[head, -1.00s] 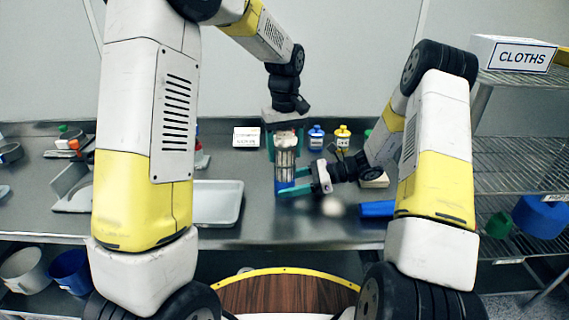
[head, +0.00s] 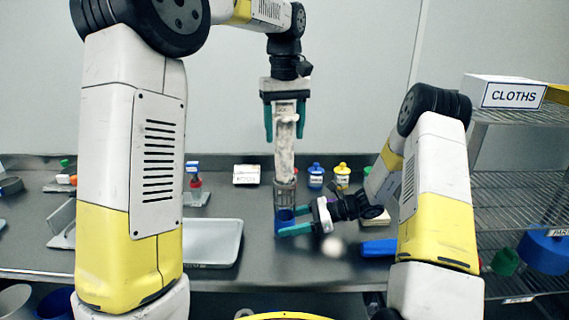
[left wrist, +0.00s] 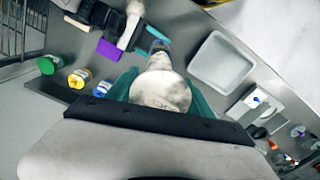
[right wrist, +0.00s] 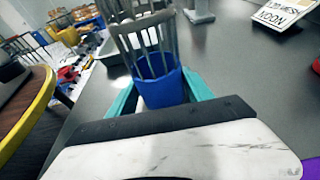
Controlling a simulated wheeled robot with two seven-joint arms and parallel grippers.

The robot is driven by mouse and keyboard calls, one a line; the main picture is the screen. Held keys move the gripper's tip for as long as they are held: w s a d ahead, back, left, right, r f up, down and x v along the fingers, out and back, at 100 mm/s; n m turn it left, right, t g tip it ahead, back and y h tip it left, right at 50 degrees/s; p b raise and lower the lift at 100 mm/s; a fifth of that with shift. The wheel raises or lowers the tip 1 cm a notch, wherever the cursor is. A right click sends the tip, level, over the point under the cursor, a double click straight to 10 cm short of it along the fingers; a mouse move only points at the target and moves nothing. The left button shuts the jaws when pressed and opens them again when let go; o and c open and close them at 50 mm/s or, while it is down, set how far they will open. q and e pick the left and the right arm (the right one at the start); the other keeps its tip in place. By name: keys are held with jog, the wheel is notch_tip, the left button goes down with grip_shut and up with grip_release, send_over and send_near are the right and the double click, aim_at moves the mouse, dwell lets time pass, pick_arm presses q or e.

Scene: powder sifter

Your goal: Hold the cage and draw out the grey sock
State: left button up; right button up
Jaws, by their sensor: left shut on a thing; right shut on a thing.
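The grey sock (head: 285,155) is pale and speckled and hangs upright from my left gripper (head: 284,136), which is shut on its upper part. The sock also shows in the left wrist view (left wrist: 160,90). Below it the cage (head: 285,196), with grey metal bars and a blue base (head: 284,218), stands upright on the bench. The sock's lower end is at the cage mouth; I cannot tell whether it is fully clear. My right gripper (head: 287,222) is shut around the blue base, seen closely in the right wrist view (right wrist: 160,88). The bars look empty there.
A grey tray (head: 213,243) lies left of the cage. Blue-lidded (head: 316,176) and yellow-lidded (head: 342,177) jars stand behind to the right. A blue object (head: 379,247) lies right of the cage. A wire shelf (head: 505,186) with a CLOTHS box (head: 514,95) is at right.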

pick_arm(q)
notch_tip(320, 180, up, 11)
jog(key=shift+f, duration=0.1)
pick_arm(e)
jog(key=o, duration=1.1)
jog(key=shift+c, duration=0.2)
